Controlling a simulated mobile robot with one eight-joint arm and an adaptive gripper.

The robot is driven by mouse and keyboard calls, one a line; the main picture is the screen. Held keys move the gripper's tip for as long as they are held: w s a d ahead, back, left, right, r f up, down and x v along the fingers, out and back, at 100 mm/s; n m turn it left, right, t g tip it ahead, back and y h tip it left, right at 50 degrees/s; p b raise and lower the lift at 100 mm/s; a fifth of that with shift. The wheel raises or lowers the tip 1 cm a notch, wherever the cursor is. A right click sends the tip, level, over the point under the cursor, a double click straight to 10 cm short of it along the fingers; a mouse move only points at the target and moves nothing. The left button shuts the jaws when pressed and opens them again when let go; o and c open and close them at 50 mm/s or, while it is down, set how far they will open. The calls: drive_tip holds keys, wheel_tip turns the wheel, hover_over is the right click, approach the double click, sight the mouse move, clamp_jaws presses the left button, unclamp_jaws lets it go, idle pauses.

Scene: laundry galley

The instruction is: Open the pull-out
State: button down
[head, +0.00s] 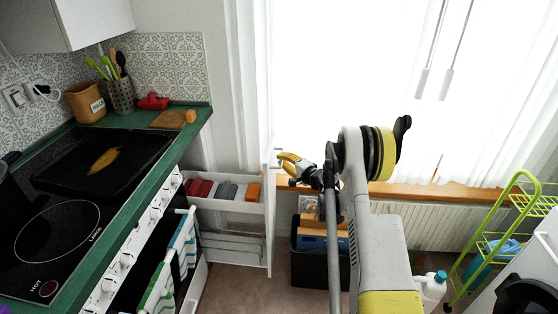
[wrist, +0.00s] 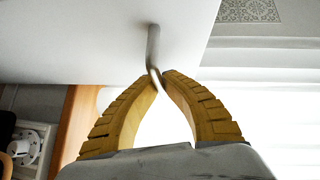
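The pull-out (head: 235,206) stands well out from the end of the counter in the head view. Its white tiers show, with red, grey and orange items in the upper one. Its tall white front panel (head: 271,215) is seen almost edge-on and also fills the top left of the wrist view (wrist: 75,40). A thin metal handle (wrist: 153,45) sticks out from the panel. My gripper (wrist: 160,80) has its yellow fingers closed together on the handle's bent part. In the head view my gripper (head: 284,160) is just right of the panel's upper edge.
A dark bin (head: 305,268) with boxes stands on the floor right of the panel. A wooden sill (head: 430,193) and radiator (head: 440,236) run under the window. A green rack (head: 490,240) and white bottle (head: 431,288) are at right. The stove (head: 75,235) is at left.

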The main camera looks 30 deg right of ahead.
drive_tip(key=shift+d, duration=0.15)
drive_tip(key=c, duration=1.5)
unclamp_jaws()
drive_tip(key=s+d+r, duration=0.1)
drive_tip(key=s, duration=1)
drive_tip(key=shift+s+d+r, duration=0.3)
drive_tip(key=shift+s+r, duration=0.05)
drive_tip(key=shift+s, duration=0.05)
